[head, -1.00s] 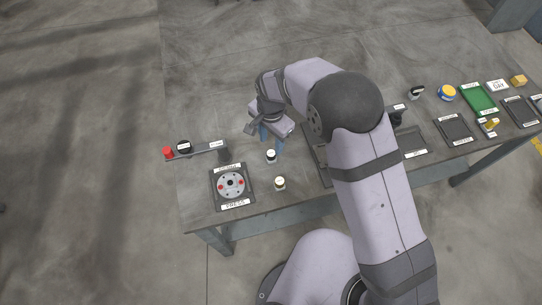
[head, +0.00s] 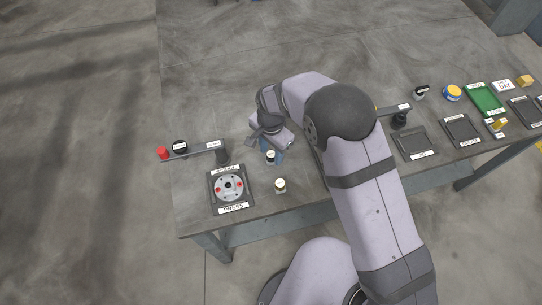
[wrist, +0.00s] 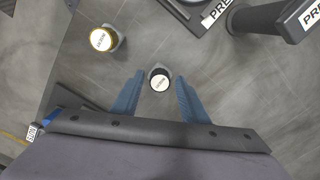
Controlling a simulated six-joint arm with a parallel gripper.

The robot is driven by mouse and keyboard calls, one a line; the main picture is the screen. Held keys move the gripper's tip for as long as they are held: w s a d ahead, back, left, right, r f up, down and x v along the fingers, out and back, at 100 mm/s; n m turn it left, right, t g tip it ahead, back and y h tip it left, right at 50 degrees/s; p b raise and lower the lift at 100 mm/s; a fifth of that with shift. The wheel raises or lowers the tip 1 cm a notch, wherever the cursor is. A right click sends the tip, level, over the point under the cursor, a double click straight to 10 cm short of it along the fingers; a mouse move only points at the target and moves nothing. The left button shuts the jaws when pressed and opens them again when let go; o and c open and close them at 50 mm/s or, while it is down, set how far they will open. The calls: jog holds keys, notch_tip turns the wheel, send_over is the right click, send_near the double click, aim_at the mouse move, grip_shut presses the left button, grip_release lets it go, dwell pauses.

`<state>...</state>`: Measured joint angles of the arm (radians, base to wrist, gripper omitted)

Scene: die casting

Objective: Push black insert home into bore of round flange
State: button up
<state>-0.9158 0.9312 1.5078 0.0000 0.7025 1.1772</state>
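The round flange (head: 229,187) is a pale grey disc with red spots and a dark central bore. It lies in the dark press fixture (head: 214,207) at the table's left front.
A second small cylinder (head: 280,186) with a white top and yellowish rim stands close by; the wrist view shows it (wrist: 102,39) left of the fingers. Trays and small parts lie at right.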

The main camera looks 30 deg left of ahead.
aim_at(271, 154)
grip_shut()
jog(key=shift+r+p, duration=0.5)
jog(key=shift+r, duration=0.2)
dwell(0.6)
jog(key=shift+r+p, duration=0.85)
jog(key=shift+r, duration=0.4)
jog(key=s+a+r+n+p, duration=0.1)
jog(key=s+a+r+n, duration=0.2)
jog(key=s, duration=0.4)
jog(key=s+a+r+n+p, duration=0.2)
jog(key=s+a+r+n, duration=0.1)
jog(key=s, duration=0.4)
jog(key=shift+s+a+r, duration=0.2)
jog(key=shift+s+r, duration=0.05)
jog(key=shift+s, duration=0.15)
